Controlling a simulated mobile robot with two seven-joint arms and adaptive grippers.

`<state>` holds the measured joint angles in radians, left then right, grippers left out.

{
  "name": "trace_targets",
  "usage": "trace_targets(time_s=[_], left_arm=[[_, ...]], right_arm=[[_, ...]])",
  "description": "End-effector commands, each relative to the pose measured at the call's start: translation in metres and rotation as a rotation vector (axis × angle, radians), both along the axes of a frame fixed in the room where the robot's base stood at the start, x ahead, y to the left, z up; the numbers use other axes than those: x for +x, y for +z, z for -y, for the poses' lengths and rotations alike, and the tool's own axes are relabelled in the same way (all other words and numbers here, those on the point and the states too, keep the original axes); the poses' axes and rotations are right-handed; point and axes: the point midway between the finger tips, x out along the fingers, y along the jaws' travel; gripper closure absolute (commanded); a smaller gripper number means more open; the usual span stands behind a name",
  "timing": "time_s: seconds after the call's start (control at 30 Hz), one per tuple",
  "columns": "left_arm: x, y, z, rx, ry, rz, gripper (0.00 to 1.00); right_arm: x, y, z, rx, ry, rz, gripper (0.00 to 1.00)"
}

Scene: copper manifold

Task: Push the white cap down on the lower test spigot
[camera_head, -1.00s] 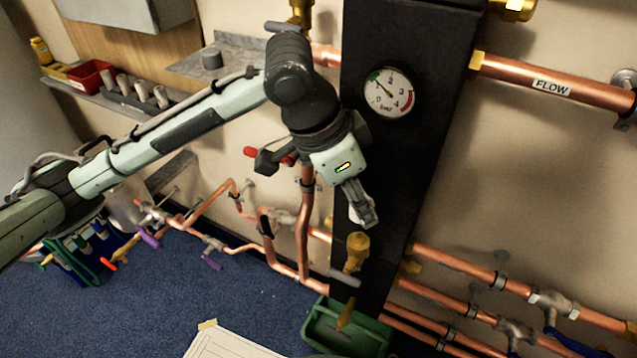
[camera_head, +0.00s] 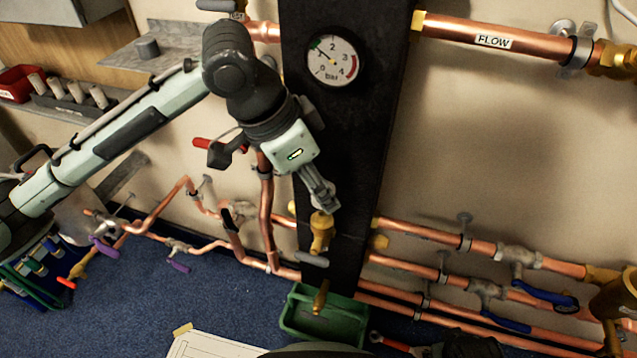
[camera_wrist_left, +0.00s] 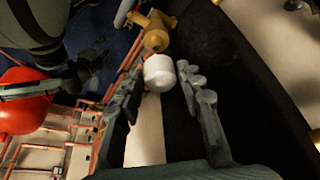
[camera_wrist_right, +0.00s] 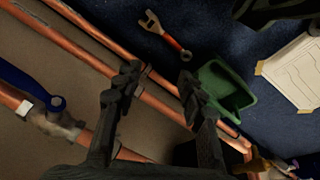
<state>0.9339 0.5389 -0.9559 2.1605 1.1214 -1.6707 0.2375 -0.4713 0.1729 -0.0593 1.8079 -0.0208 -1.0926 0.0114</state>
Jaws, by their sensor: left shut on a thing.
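The lower test spigot (camera_head: 321,234) is a brass fitting on the black panel, with a grey lever below its body. My left gripper (camera_head: 322,204) is right above it, pointing down. In the left wrist view, the white cap (camera_wrist_left: 159,73) sits between the fingers of my left gripper (camera_wrist_left: 170,82), which is shut on it. The cap lines up with the brass spigot (camera_wrist_left: 154,32) and appears to meet its end; how far it is seated cannot be told. The fingers mostly hide the cap in the head view. My right gripper (camera_wrist_right: 160,80) is open and empty.
A pressure gauge (camera_head: 333,61) is on the black panel (camera_head: 357,130). A red-handled valve (camera_head: 218,147) is left of my left gripper. A green trough (camera_head: 337,319) stands below the spigot. A wrench (camera_wrist_right: 163,36) lies on the blue floor. Copper pipes run along the wall.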

Motion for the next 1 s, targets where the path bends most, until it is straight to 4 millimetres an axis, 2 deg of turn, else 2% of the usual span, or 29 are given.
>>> trace_targets(time_s=[0.4,1.0], left_arm=[[0.0,-0.012,0.0,-0.001,0.0,0.0,0.78],[0.0,-0.027,0.0,-0.001,0.0,0.0,0.78]], right_arm=[[0.008,0.031,-0.001,-0.004,-0.007,0.022,0.6],[0.006,0.077,0.001,-0.029,-0.009,0.044,0.6]])
